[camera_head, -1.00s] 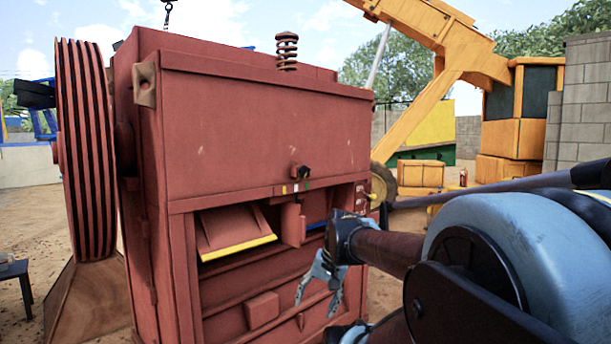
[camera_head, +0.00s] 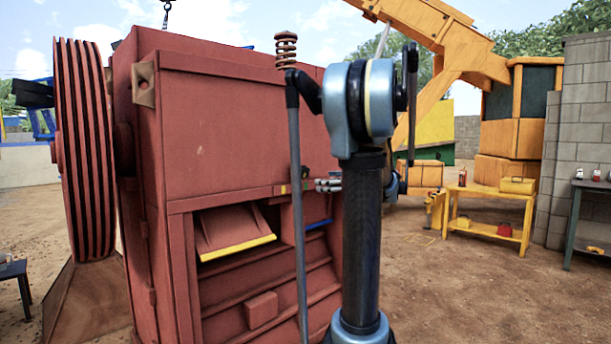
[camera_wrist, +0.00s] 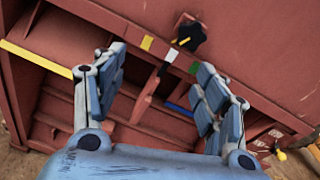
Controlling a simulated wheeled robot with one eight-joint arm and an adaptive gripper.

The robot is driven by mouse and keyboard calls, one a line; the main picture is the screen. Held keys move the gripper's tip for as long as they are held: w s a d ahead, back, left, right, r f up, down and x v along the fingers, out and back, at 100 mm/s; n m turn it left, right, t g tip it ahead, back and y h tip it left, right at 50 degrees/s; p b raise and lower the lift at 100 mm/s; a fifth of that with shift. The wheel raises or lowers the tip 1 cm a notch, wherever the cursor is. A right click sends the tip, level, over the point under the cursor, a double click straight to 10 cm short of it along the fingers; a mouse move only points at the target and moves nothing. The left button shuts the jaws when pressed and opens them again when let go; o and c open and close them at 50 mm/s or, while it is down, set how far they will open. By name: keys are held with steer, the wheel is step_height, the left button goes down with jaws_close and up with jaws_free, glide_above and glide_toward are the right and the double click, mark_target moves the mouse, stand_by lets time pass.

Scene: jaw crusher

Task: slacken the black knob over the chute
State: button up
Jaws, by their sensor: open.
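The black knob (camera_wrist: 190,32) sticks out of the red crusher's front face in the wrist view, with a small yellow pointer at its base. Beside it runs a strip with yellow, white and green marks (camera_wrist: 171,56). In the head view the knob is mostly hidden near my arm. The chute (camera_head: 232,228), a sloped red plate with a yellow lip, sits lower left of it. My gripper (camera_wrist: 162,60) is open and empty, fingers spread. The knob lies beyond the fingertips, up and right of the gap. My gripper (camera_head: 328,185) shows partly beside my arm in the head view.
The red crusher body (camera_head: 230,125) fills the space ahead, with a ribbed flywheel (camera_head: 82,150) at its left. A red plate (camera_wrist: 148,95) juts out between the fingers in the wrist view. A yellow table (camera_head: 488,232) stands to the right, with open ground before it.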

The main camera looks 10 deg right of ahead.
steer(key=w+d+r+m+t, duration=0.1)
steer(key=w+d+r+m, duration=0.1)
steer(key=d, duration=0.1)
glide_toward(306, 171)
steer(key=shift+t, duration=0.3)
steer(key=x, duration=1)
steer(key=shift+w+a+f, duration=0.15)
steer(key=shift+a, duration=0.1)
steer(key=c, duration=1.1)
